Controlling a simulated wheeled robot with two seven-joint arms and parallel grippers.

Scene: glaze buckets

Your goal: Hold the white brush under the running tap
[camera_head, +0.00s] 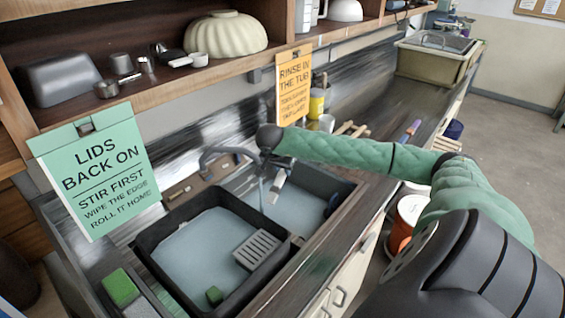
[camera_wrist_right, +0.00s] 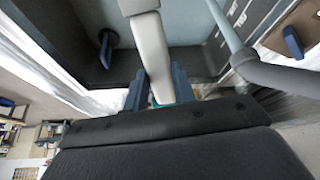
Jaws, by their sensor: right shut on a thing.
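My right gripper (camera_head: 268,168) points down over the sink area, below the dark wrist at the end of my green-sleeved arm. In the right wrist view its blue-grey fingers (camera_wrist_right: 153,88) are shut on the white brush (camera_wrist_right: 150,45). The brush also shows in the head view (camera_head: 278,183), hanging above the right basin; its far end is cut off in the wrist view. The grey tap (camera_head: 222,151) arches in from the left; its spout also shows in the wrist view (camera_wrist_right: 275,75). A thin pale-blue water stream (camera_wrist_right: 222,24) leaves it, beside the brush and apart in that picture.
A black tub (camera_head: 150,262) of water with a grey slotted rack (camera_head: 257,249) stands at the front left. A green sponge (camera_head: 120,287) lies left of it. A green sign (camera_head: 95,170) and an orange sign (camera_head: 293,85) hang from the shelf edge (camera_head: 240,70) above.

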